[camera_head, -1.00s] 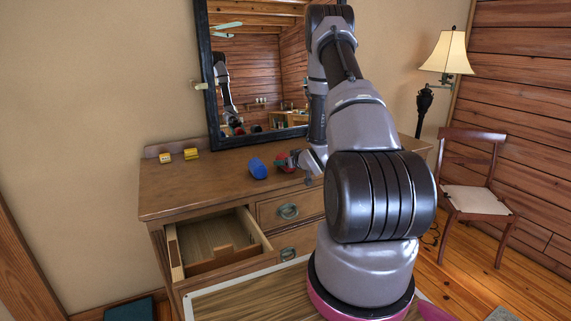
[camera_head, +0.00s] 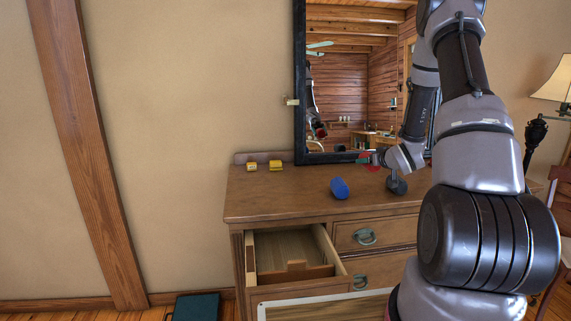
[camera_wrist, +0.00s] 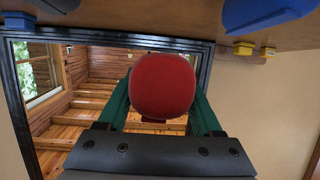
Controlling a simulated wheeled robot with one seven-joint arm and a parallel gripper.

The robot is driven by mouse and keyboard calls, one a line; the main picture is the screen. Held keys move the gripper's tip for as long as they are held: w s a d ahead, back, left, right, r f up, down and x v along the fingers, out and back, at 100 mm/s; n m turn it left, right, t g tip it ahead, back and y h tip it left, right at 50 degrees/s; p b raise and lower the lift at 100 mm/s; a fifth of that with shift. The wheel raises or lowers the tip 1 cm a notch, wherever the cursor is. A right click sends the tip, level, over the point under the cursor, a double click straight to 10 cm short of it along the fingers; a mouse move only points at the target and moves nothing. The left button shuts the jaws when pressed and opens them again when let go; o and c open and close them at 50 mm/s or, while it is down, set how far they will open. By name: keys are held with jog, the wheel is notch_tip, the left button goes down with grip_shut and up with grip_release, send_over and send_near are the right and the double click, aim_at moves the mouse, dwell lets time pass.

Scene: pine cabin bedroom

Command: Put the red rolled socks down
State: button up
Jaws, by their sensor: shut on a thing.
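The red rolled socks (camera_wrist: 162,86) show in the wrist view as a rounded red bundle between the two green fingers of my gripper (camera_wrist: 162,98). My gripper is shut on them. In the head view my gripper (camera_head: 366,157) is small, over the back right of the wooden dresser (camera_head: 285,196), in front of the mirror. The socks (camera_head: 363,155) are mostly hidden there and seem raised above the dresser top. A second red patch lies just below my gripper on the dresser top; I cannot tell what it is.
A blue rolled bundle (camera_head: 339,188) lies on the dresser top, left of my gripper. Two small yellow things (camera_head: 275,166) stand at the back left. The framed mirror (camera_head: 300,90) is close behind my gripper. The top-left drawer (camera_head: 293,262) is open. The dresser top's front left is clear.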

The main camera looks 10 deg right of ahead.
jog(key=s+a, duration=0.1)
jog(key=a, duration=0.2)
jog(key=s+a+f, duration=0.1)
jog(key=a, duration=0.2)
jog(key=s+a, duration=0.1)
jog(key=a, duration=0.2)
jog(key=shift+s+f, duration=0.25)
jog(key=shift+s, duration=0.1)
jog(key=s+a+m+h, duration=0.1)
jog(key=s+a, duration=0.3)
jog(key=s, duration=0.1)
jog(key=r+n+y, duration=0.1)
jog(key=r, duration=0.1)
send_over(367, 192)
jog(key=shift+w+d+f, duration=0.15)
jog(key=shift+f, duration=0.05)
notch_tip(367, 192, down, 10)
jog(key=shift+r, duration=0.2)
jog(key=shift+f, duration=0.15)
jog(key=o, duration=1.4)
jog(key=shift+c, duration=0.2)
